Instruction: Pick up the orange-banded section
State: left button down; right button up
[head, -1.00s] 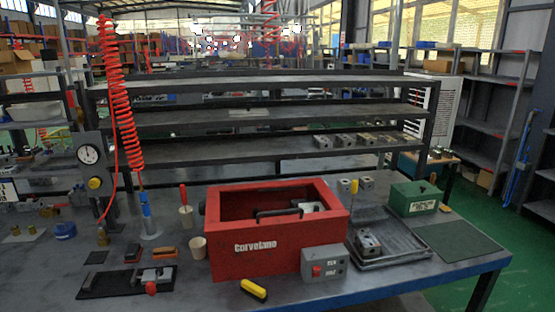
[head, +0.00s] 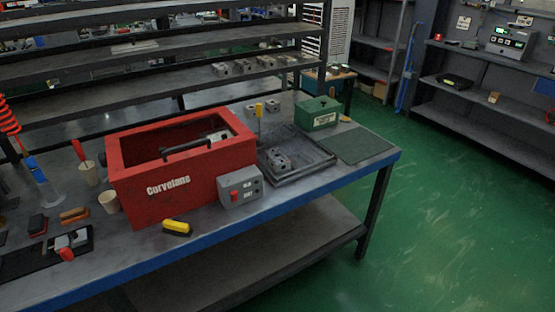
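I cannot make out an orange band on any block at this size. A grey metal valve block (head: 279,162) sits in the dark tray (head: 318,168) on the bench. Small grey blocks (head: 251,110) stand on the bench behind the tray. A row of several grey blocks (head: 243,67) is on the lower rack shelf. An orange-topped brush-like item (head: 74,215) lies at the left of the bench. Neither of my grippers is in view.
A red open box (head: 185,180) marked "Corvelans" stands mid-bench, with a grey switch box (head: 240,187) and a yellow-black item (head: 177,228) in front. A green box (head: 318,113) and a dark green mat (head: 361,145) are at right. The green floor (head: 430,230) beyond is clear.

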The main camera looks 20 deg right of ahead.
aim_at(278, 160)
jog(key=i+l, duration=0.15)
jog(key=l, duration=0.25)
jog(key=i+l+u, duration=0.1)
jog(key=l, duration=0.3)
jog(key=i+l, duration=0.15)
jog(key=l, duration=0.25)
jog(key=i+l+u, duration=0.1)
jog(key=l, duration=0.35)
jog(key=i+l, duration=0.15)
jog(key=l, duration=0.25)
jog(key=i+l+u, duration=0.15)
jog(key=l, duration=0.25)
jog(key=k, duration=0.05)
